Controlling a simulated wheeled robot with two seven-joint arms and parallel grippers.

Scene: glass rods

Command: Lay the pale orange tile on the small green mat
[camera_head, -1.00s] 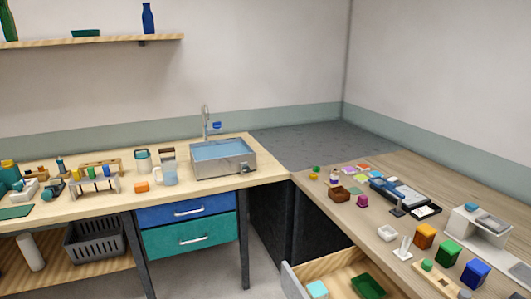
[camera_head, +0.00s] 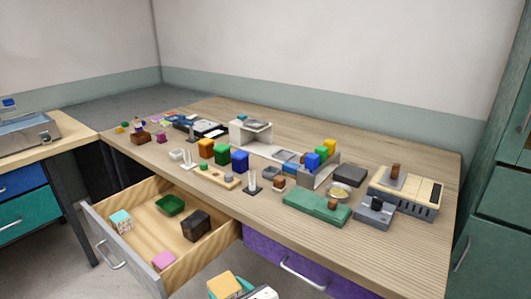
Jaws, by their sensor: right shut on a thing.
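The pale orange tile (camera_head: 225,284) is at the bottom edge of the head view, in front of the open drawer. My right gripper (camera_head: 236,290) is shut on it; teal and white parts of the gripper show around the tile, and the rest is cut off by the frame. A longer, thicker green slab (camera_head: 316,207) lies on the right bench. My left gripper is not in view.
The drawer (camera_head: 122,261) stands open, holding a green tray (camera_head: 170,205), a dark brown box (camera_head: 195,225), a pink piece (camera_head: 163,260) and a pale cyan block (camera_head: 121,222). The bench (camera_head: 385,145) carries blocks and devices. A green cabinet (camera_head: 495,225) stands at right.

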